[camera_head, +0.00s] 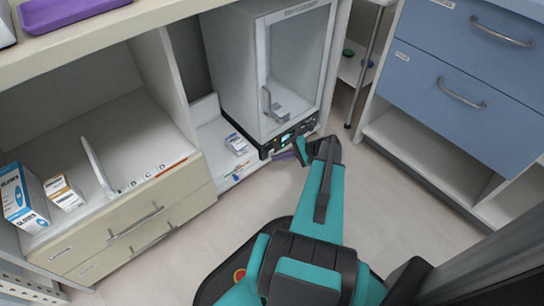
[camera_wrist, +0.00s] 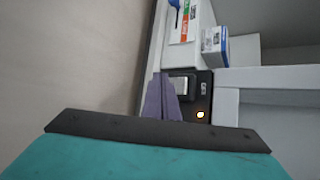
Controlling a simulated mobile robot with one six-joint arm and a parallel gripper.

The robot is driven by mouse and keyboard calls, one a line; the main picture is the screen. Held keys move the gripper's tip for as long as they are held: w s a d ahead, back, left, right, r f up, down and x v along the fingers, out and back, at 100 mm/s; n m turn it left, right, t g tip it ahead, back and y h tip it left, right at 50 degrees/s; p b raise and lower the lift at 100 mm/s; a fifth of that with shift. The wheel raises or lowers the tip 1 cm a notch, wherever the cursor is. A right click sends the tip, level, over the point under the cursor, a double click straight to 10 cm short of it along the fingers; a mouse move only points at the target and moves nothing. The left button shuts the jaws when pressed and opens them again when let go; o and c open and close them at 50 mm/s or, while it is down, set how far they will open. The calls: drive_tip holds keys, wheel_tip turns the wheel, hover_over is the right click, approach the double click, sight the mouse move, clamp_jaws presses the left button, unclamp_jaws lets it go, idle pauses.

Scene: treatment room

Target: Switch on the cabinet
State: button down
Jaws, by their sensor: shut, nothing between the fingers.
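The cabinet (camera_head: 230,70) is a grey-white box with a glass door and a vertical handle, standing in a low bay of the counter. A black control panel (camera_head: 290,138) runs along its bottom front and shows a small green light. In the wrist view the panel (camera_wrist: 204,80) shows a pale rocker switch (camera_wrist: 182,86) and a small glowing yellowish light (camera_wrist: 200,114). My gripper (camera_head: 300,150) is shut and empty, just in front of the panel. Its fingers (camera_wrist: 162,98) appear beside the switch; I cannot tell whether they touch it.
A small white-and-blue box (camera_head: 236,143) sits left of the cabinet; it also shows in the wrist view (camera_wrist: 214,46). Open shelving with boxes (camera_head: 66,193) and beige drawers (camera_head: 130,230) stand at left. Blue drawers (camera_head: 460,85) stand at right. The floor (camera_head: 370,220) between is clear.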

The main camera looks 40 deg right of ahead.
drive_tip(key=shift+s, duration=0.15)
drive_tip(key=shift+s+r, duration=0.1)
drive_tip(key=shift+s, duration=0.5)
drive_tip(key=s, duration=0.3)
drive_tip(key=s+p, duration=0.1)
drive_tip(key=s, duration=0.1)
drive_tip(key=shift+a+r, duration=0.2)
drive_tip(key=shift+r, duration=0.1)
idle(0.4)
